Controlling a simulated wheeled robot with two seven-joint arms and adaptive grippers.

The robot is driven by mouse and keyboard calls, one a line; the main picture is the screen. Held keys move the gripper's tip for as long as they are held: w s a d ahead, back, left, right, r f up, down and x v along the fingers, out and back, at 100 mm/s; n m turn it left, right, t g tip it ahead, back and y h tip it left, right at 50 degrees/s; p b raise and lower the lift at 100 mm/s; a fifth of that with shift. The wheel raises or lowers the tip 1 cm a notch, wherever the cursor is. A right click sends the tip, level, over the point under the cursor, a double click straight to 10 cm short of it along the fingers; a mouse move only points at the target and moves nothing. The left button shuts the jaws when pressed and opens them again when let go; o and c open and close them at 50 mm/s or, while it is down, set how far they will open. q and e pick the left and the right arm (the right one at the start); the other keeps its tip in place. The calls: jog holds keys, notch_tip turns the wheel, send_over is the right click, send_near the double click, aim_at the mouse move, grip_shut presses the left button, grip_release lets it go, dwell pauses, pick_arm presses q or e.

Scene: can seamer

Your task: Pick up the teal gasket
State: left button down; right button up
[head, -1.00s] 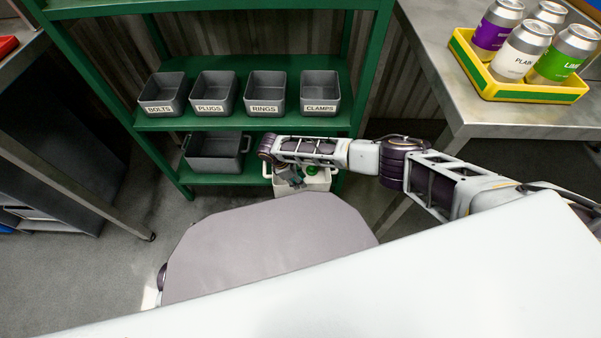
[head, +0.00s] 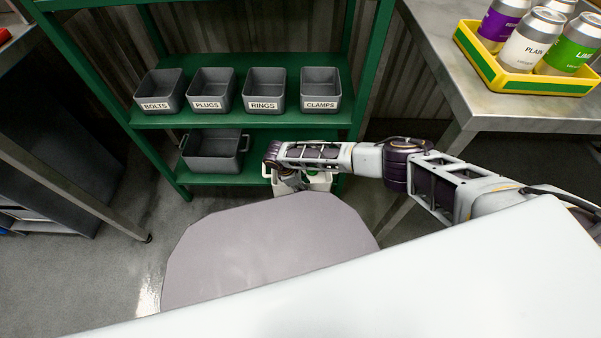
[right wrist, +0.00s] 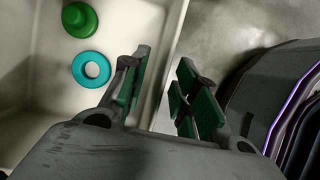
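The teal gasket (right wrist: 77,69) is a small ring lying flat on the floor of a white bin (right wrist: 31,92) in the right wrist view. My right gripper (right wrist: 163,75) is open and empty. Its fingers are to the right of the gasket, apart from it, and appear over the bin's right wall. In the head view my right gripper (head: 291,183) reaches down at the white bin (head: 318,181) in front of the shelf; the gasket cannot be made out there. My left gripper is not in view.
A green knobbed part (right wrist: 79,19) lies beside the gasket in the bin. A green shelf (head: 226,120) holds several grey labelled bins and a larger grey bin (head: 214,151) below. A steel table (head: 490,115) at right carries a yellow tray (head: 525,86) of cans.

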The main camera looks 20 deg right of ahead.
grip_shut()
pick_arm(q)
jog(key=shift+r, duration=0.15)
pick_arm(e)
jog(key=shift+a+r, duration=0.1)
jog(key=shift+r, duration=0.05)
dwell(0.6)
